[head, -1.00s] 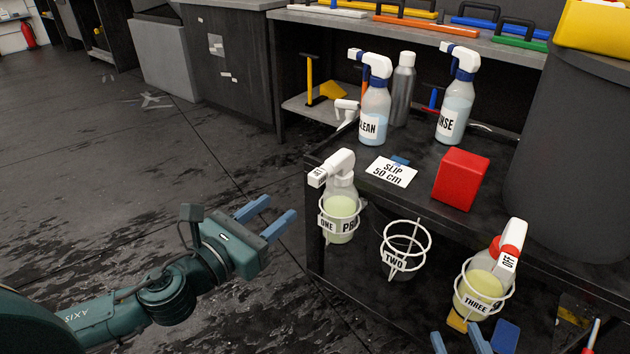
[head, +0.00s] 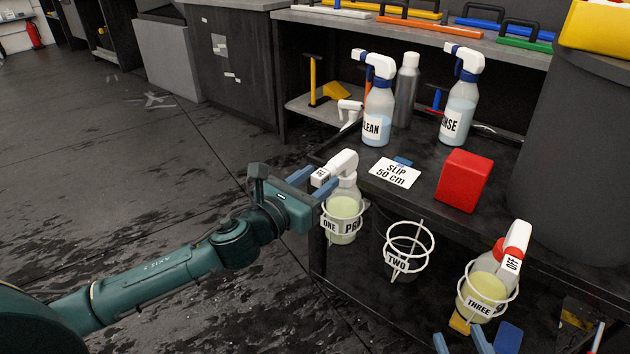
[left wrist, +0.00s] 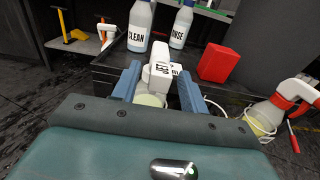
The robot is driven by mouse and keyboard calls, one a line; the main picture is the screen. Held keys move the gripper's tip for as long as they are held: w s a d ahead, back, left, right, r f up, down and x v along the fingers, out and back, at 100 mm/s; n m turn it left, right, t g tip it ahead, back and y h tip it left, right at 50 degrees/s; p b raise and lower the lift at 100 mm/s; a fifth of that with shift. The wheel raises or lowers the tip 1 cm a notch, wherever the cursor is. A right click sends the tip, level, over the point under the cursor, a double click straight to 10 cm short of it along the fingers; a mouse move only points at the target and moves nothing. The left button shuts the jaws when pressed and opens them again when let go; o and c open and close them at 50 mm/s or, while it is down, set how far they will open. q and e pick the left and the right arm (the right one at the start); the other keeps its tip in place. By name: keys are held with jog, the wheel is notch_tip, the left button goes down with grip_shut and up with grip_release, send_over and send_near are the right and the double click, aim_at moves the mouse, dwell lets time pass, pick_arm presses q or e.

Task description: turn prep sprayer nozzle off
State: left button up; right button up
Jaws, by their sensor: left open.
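The prep sprayer (head: 343,207), a bottle of pale yellow-green liquid with a white head, stands in the white ring marked ONE at the cart's left edge. Its white nozzle (head: 320,177) points left and carries a small label I cannot read surely. My left gripper (head: 318,180) is open at the sprayer head, its blue fingers partly overlapping the nozzle. In the left wrist view, the white head (left wrist: 158,72) shows between the two fingers, with gaps on both sides. My right gripper (head: 462,343) is open at the bottom edge, below ring THREE; only its fingertips show.
Ring TWO (head: 408,243) is empty. Ring THREE holds a sprayer (head: 487,287) with a red and white head labelled OFF.

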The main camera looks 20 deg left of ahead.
pick_arm(q)
jog(key=shift+c, duration=0.4)
grip_shut()
